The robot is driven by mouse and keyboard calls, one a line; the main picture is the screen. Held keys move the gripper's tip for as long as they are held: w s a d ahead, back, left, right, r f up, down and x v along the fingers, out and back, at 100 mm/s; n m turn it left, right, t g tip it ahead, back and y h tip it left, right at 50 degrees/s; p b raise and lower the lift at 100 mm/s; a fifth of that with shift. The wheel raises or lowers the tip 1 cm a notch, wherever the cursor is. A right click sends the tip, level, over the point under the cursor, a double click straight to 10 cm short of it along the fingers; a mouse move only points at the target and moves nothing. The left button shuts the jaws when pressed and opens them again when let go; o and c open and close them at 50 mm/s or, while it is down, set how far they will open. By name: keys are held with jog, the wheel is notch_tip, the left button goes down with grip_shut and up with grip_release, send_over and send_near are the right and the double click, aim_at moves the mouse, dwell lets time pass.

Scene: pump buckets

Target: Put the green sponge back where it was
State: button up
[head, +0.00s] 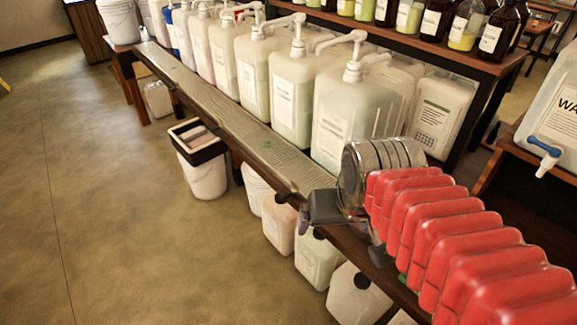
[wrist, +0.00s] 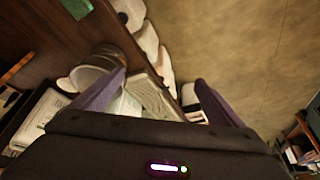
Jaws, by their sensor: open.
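A green sponge (wrist: 77,8) lies on dark wood at the top left of the wrist view, cut off by the frame edge. In the head view only a small green sliver (head: 403,284) shows beside my red-sleeved arm, probably the same sponge; the rest is hidden. My gripper (wrist: 161,77) is open, its two purple fingers apart with nothing between them. In the head view my gripper (head: 305,217) is over the bench front edge, near the right end of the grey slatted tray (head: 220,110). The sponge is outside its fingers.
Large pump jugs (head: 293,95) stand in a row behind the tray. Several jugs (head: 320,255) and a black-rimmed bucket (head: 203,180) stand below the bench. The floor (head: 90,200) on the left is clear.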

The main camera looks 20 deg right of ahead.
jog(key=a, duration=0.1)
jog(key=s+a+r+n, duration=0.1)
jog(key=s+a+n, duration=0.1)
jog(key=a, duration=0.1)
jog(key=shift+a+r+t+y, duration=0.1)
jog(key=shift+r+t+y, duration=0.1)
jog(key=shift+t+y, duration=0.15)
dwell(1.0)
